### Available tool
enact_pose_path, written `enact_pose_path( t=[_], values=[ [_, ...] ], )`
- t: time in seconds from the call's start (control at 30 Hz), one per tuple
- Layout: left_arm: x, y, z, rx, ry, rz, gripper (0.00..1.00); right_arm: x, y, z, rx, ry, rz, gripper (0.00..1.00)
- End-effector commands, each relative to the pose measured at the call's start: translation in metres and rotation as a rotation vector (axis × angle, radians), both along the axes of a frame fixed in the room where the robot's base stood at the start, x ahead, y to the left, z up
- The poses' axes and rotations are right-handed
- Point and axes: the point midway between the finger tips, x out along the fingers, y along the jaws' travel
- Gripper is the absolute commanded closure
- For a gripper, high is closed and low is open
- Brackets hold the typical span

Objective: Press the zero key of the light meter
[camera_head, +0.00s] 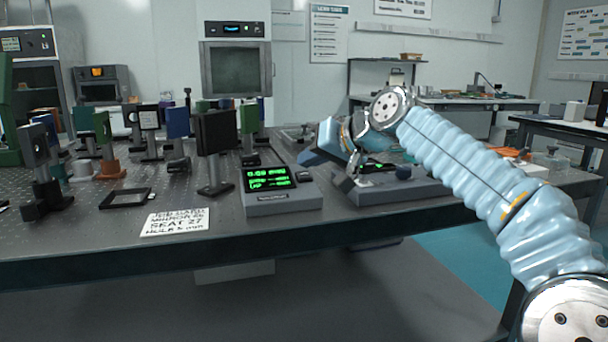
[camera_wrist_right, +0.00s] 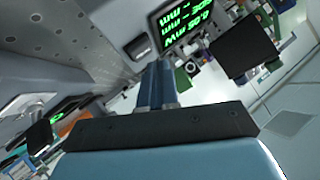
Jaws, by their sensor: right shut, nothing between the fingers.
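A grey bench instrument with a sloped front and a bright green readout (camera_head: 268,179) stands near the table's front edge; it looks like the light meter, but its labels are too small to read. I cannot make out the zero key. My right gripper (camera_head: 308,157) is shut and empty, above and to the right of this instrument. In the right wrist view its closed fingers (camera_wrist_right: 158,68) point toward the instrument, apparently without touching it. My left gripper is out of view.
A second grey instrument (camera_head: 405,188) with a small green screen stands under my right arm, partly hidden. A white handwritten card (camera_head: 175,222) and a black frame (camera_head: 126,198) lie to the left. Several optical mounts, including a dark square panel (camera_head: 216,133), stand behind and left.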

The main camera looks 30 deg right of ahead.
Motion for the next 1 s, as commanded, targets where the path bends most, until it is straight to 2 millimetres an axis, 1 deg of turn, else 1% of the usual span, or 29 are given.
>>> enact_pose_path(
  t=[0.27,0.5,1.0],
  values=[
    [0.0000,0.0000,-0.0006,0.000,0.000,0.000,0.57,0.0002,0.0000,-0.0008,0.000,0.000,0.000,1.00],
    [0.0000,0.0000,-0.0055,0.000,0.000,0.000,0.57,0.0025,-0.0005,-0.0081,0.000,0.000,0.000,1.00],
    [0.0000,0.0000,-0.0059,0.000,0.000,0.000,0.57,0.0030,-0.0007,-0.0092,0.000,0.000,0.000,1.00]
  ],
)
